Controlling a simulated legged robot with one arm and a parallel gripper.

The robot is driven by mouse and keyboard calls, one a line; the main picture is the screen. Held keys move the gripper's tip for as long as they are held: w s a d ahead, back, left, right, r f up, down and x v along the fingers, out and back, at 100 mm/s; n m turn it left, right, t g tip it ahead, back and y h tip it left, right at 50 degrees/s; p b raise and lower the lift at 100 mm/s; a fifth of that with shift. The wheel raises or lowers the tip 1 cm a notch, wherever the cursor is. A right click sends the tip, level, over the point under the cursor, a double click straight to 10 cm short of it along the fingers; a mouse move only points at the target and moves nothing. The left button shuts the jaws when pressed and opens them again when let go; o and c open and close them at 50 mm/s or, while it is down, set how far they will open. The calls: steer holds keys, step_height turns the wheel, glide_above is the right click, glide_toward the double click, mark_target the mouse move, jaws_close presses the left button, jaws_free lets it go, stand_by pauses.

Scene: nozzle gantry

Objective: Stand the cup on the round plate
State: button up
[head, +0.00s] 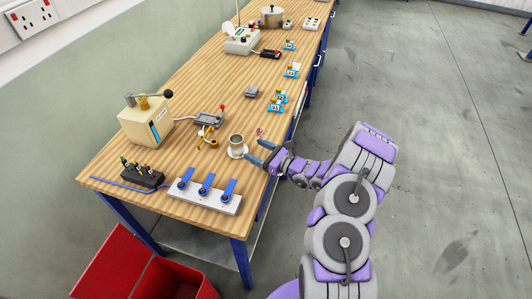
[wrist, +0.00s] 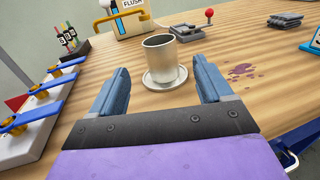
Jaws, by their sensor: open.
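The grey metal cup (head: 236,140) stands upright on the small round plate (head: 245,154) near the bench's right edge. In the wrist view the cup (wrist: 160,62) is straight ahead, and the plate's pale rim (wrist: 183,84) shows around its base. My gripper (head: 255,151) is open, at the right side of the plate. In the wrist view its two blue fingers (wrist: 160,66) point towards the cup, one to each side of it, with clear gaps. Nothing is held between them.
A white panel with blue levers (head: 205,195) lies left of the plate. Behind are a cream flush box (head: 143,122) and a grey device with a red knob (head: 210,118). A dark stain (wrist: 242,71) marks the wood right of the cup. A red bin (head: 125,265) stands below.

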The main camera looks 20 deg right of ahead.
steer(key=v, duration=0.3)
steer(key=shift+s+d, duration=0.2)
steer(key=shift+d, duration=0.05)
steer(key=shift+s+r, duration=0.15)
steer(key=s+a+r+n+g+y, duration=0.3)
steer(key=s+a+r+n+g, duration=0.3)
steer(key=a+r, duration=0.25)
steer(key=s+a+r+n+g+y, duration=0.2)
steer(key=s+a+r+n+g, duration=0.3)
steer(key=a+r+n, duration=0.3)
steer(key=s+a+r+n+g+h, duration=0.25)
steer(key=s+a+n+g, duration=0.2)
steer(key=s, duration=0.45)
steer(key=s+d+r+n+g+h, duration=0.1)
steer(key=s+r+n+g+h, duration=0.15)
steer(key=s+n+h, duration=0.7)
steer(key=s+d+t+h, duration=0.2)
steer(key=s+d+h, duration=0.2)
steer(key=s+d, duration=0.8)
steer(key=shift+s+d, duration=0.3)
steer(key=shift+s, duration=0.25)
